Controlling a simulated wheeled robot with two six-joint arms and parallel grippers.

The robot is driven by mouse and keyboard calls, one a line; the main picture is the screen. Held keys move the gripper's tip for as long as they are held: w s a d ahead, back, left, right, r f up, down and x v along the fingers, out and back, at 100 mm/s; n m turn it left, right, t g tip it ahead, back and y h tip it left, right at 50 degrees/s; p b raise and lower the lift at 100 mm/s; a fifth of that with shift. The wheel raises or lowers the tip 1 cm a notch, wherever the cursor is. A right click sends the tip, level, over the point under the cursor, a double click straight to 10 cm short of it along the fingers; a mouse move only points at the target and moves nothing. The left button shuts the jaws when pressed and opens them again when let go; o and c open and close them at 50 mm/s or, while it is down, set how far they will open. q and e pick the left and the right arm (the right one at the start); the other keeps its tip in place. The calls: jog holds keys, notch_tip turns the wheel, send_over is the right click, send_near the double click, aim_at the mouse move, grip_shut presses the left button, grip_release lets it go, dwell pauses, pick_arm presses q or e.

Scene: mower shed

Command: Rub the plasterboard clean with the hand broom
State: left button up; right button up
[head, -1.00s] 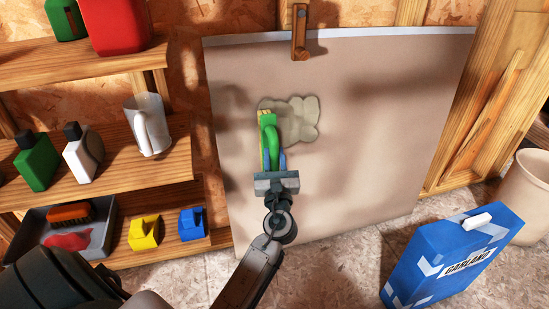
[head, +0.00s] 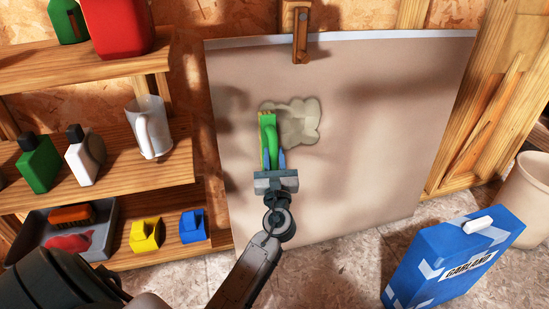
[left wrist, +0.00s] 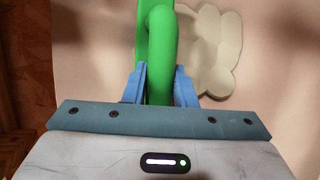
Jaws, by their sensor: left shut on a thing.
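The plasterboard (head: 380,150) is a large beige sheet standing upright against the wall. A pale greenish-grey stain (head: 303,122) marks its upper left part; it also shows at the top right of the left wrist view (left wrist: 218,55). My left gripper (head: 270,160) is shut on the green handle of the hand broom (head: 269,130). The broom is upright in front of the board, at the stain's left edge. In the left wrist view the blue fingers (left wrist: 158,85) clasp the broom's green handle (left wrist: 158,45). I cannot tell whether the bristles touch the board. My right gripper is not in view.
Wooden shelves (head: 90,190) at the left hold bottles, a white mug (head: 149,128), a grey tray (head: 103,228) and yellow and blue items. A wooden catch (head: 300,35) overlaps the board's top. A blue box (head: 455,260) and beige bin (head: 526,195) stand at the right.

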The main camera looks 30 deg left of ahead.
pick_arm(q)
jog(key=shift+w+a, duration=0.25)
jog(key=shift+a, duration=0.1)
jog(key=w+d, duration=0.4)
jog(key=w, duration=0.1)
jog(key=shift+d+b, duration=0.25)
jog(key=shift+b, duration=0.2)
dwell(0.4)
